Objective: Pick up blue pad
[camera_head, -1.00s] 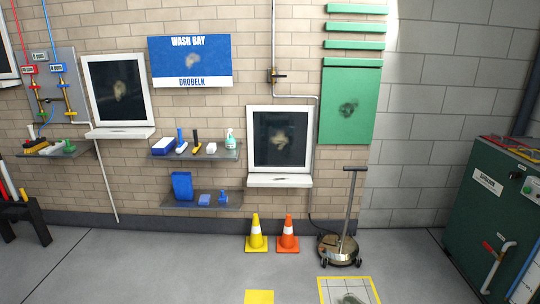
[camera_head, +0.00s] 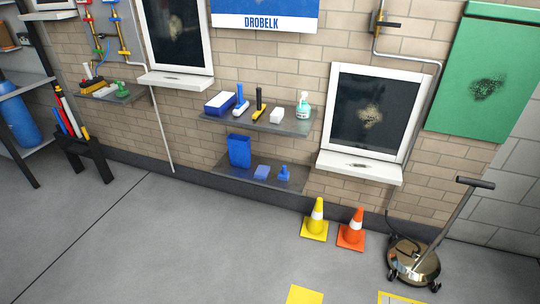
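A small light-blue block that looks like a pad (camera_head: 261,172) lies on the lower grey wall shelf (camera_head: 225,172). To its left stands a taller dark-blue box or container (camera_head: 239,151). To its right is a small blue item with a knob-like top (camera_head: 284,173). The pad is too small in view to make out its details. Neither of my grippers is in view.
An upper shelf (camera_head: 290,126) holds a blue-and-white box (camera_head: 220,103), tools, a white block and a spray bottle (camera_head: 304,106). A yellow cone (camera_head: 315,220), an orange cone (camera_head: 352,231) and a floor machine (camera_head: 413,262) stand right of the shelves. The floor before the shelves is clear.

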